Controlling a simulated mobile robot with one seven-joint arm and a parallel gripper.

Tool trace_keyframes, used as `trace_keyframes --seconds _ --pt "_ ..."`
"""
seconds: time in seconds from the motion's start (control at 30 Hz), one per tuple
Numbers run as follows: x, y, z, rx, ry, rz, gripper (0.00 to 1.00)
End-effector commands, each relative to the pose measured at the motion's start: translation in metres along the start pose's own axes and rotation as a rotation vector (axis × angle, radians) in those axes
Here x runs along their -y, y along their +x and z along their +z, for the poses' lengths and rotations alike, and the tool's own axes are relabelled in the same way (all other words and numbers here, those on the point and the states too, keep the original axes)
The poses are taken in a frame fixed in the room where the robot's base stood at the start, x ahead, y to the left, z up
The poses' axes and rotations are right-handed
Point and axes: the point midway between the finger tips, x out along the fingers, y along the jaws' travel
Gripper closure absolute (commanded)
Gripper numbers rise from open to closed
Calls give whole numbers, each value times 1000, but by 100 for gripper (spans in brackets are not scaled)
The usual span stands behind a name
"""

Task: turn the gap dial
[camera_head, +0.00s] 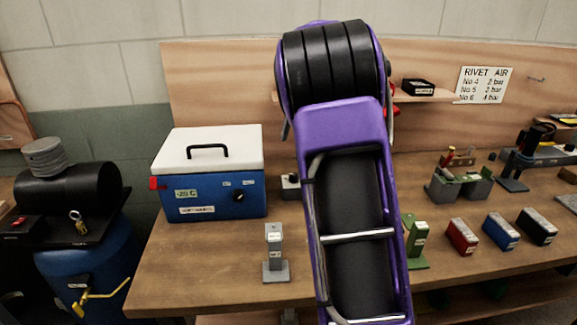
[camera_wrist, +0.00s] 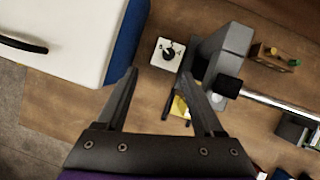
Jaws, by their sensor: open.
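A small white plate with a black dial knob (camera_wrist: 169,52) lies on the bench in the wrist view, beside a grey machine (camera_wrist: 225,53). Marks on the plate are too small to read. My gripper (camera_wrist: 158,74) is open and empty, its two fingertips apart just below the dial in the picture. They do not appear to touch it. In the head view, a small pale box with a dark top (camera_head: 290,185) shows left of my arm, partly hidden. My gripper is hidden behind my arm there.
A blue cooler (camera_head: 205,207) with a white lid and its own black knob stands left. Grey stand (camera_head: 275,255) sits near the front edge. Green stand (camera_head: 418,240) and red (camera_head: 461,236), blue (camera_head: 501,231) and black (camera_head: 538,226) boxes stand right. A shelf (camera_head: 430,97) crosses behind.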

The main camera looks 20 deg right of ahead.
Motion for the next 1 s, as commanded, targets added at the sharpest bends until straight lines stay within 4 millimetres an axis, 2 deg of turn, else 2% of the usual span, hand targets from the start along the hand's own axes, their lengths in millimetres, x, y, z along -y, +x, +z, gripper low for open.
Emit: trace_keyframes --seconds 0.03,0.1,0.27,0.37,0.8,1.0 --pt "11 2 -7 -25 -6 -10 31" --pt "18 6 -13 -48 -17 -18 31" --pt "22 18 -17 -61 -22 -23 31" --pt "22 35 -18 -61 -21 -22 31" --pt "24 130 -22 -57 -19 -21 31" --pt "25 163 -24 -56 -19 -22 31"
